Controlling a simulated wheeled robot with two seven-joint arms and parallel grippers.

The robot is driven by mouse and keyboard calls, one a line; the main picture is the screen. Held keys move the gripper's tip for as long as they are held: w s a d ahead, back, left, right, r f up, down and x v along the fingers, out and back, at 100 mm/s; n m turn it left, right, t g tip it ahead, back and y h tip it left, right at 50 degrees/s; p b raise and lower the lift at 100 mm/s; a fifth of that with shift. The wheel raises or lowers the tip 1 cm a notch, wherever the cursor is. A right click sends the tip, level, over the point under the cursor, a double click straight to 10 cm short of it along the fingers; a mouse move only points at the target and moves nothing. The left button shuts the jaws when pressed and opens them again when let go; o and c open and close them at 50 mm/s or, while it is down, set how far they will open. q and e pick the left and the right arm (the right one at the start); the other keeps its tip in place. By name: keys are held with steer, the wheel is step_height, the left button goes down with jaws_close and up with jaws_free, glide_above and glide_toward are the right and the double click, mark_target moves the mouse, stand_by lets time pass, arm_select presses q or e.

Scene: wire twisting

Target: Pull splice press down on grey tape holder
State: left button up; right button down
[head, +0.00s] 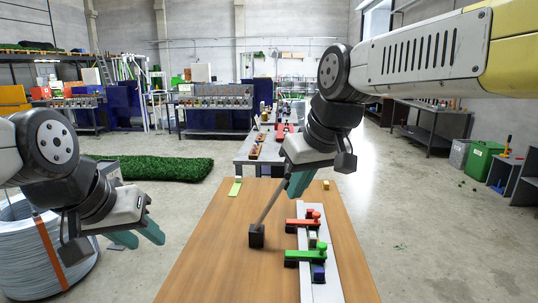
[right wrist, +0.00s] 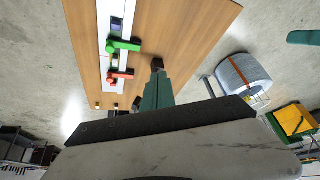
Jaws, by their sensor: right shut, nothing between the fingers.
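A black block (head: 256,235) stands on the wooden table, with a thin grey-brown rod (head: 269,205) slanting up from it to the right. The rod's upper end reaches my right gripper (head: 297,188); I cannot tell whether they touch. My right gripper is shut and empty, its teal fingers together and pointing down. In the right wrist view the teal fingers (right wrist: 157,93) lie just below the black block (right wrist: 157,64). Which part is the splice press or the grey tape holder is not clear. My left gripper (head: 142,236) is open and empty, left of the table.
A white strip (head: 321,268) on the table carries a red clamp (head: 304,222) and a green clamp (head: 305,256). A yellow-green piece (head: 235,187) lies at the far left of the tabletop (head: 205,260). A large white spool (head: 25,260) stands on the floor at left.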

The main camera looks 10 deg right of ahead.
steer(key=w+r+n+g+h, duration=0.1)
steer(key=w+r+n, duration=0.4)
steer(key=w, duration=0.8)
steer(key=w+a+r+n+g+h, duration=0.1)
steer(key=w+r+n+g, duration=0.3)
steer(key=w, duration=0.9)
steer(key=shift+a+r+n+g+h, duration=0.15)
steer(key=shift+r+n+g+h, duration=0.35)
steer(key=shift+n, duration=1.1)
steer(key=shift+f, duration=0.2)
steer(key=shift+s+d+f, duration=0.2)
steer(key=shift+d+f, duration=0.45)
steer(key=shift+f, duration=1.4)
steer(key=shift+s+d+f, duration=0.15)
steer(key=shift+d+f, duration=0.5)
steer(key=shift+f, duration=1.45)
steer(key=shift+s+d+f, duration=0.2)
steer(key=shift+d+f, duration=0.45)
steer(key=shift+f, duration=1.4)
steer(key=shift+d+t, duration=0.1)
steer(key=shift+t, duration=0.2)
